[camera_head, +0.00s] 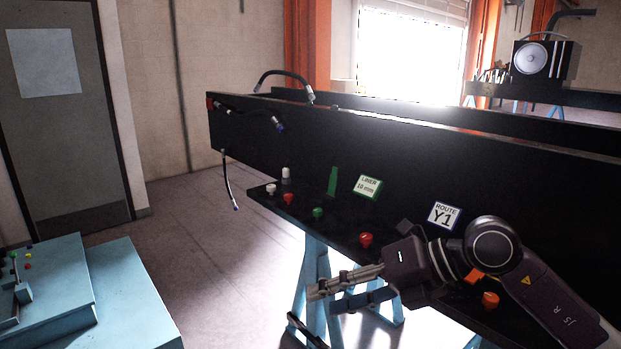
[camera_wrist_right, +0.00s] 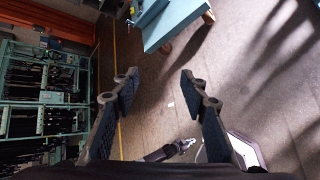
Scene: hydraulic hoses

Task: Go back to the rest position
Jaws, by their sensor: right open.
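My right gripper (camera_head: 325,301) comes in from the lower right in the head view. Its fingers point left, in front of the black panel's lower ledge and above the floor. In the right wrist view its two fingers (camera_wrist_right: 160,78) stand wide apart with nothing between them. It is open and empty. My left gripper does not show in the head view. A small dark shape with a silvery end (camera_wrist_right: 182,147) shows low in the right wrist view; I cannot tell what it is.
The long black panel (camera_head: 400,140) stands on blue trestles (camera_head: 312,270). A blue bench (camera_head: 115,290) is lower left; floor between is clear.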

